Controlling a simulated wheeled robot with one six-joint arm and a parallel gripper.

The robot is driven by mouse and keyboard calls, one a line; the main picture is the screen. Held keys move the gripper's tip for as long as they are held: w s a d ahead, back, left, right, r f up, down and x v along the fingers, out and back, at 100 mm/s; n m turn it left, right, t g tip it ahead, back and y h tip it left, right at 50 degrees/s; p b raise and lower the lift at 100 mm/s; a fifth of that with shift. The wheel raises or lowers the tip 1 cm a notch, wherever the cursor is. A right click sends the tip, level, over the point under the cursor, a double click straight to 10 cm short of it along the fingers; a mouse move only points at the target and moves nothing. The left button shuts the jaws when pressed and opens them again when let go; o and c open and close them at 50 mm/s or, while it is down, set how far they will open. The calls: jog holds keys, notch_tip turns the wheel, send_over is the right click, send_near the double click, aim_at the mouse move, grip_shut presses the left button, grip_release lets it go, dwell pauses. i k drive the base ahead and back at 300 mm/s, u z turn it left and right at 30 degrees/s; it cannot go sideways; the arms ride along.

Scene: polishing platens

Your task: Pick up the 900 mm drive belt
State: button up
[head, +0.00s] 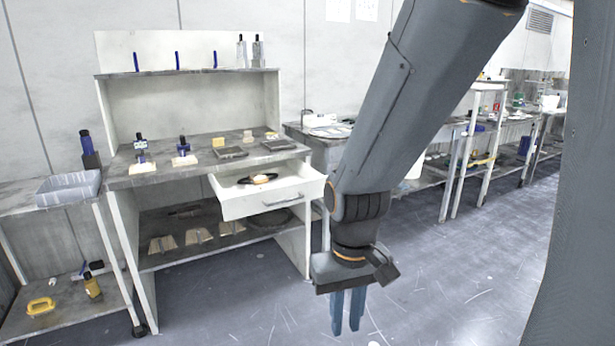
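A dark looped item (258,179), which looks like a belt, lies in the open drawer (291,199) of the workbench. A small tan piece shows at it; I cannot read any length marking. My gripper (346,326) hangs fingers down over the floor, to the right of and nearer than the drawer. Its two blue fingers stand slightly apart, with nothing visible between them. Another dark round thing (271,217) lies on the shelf under the drawer, partly hidden by it; I cannot tell what it is.
The workbench top (205,156) carries blue-handled tools, dark flat plates and yellow blocks. A cart (110,240) with a grey bin (68,189) stands at left. More benches line the right wall. The floor (440,285) in front is clear.

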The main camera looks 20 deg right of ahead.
aim_at(259, 178)
jog(key=z, duration=0.75)
jog(key=i, duration=1.2)
jog(key=u, duration=0.6)
jog(key=i, duration=0.45)
jog(key=u, duration=0.55)
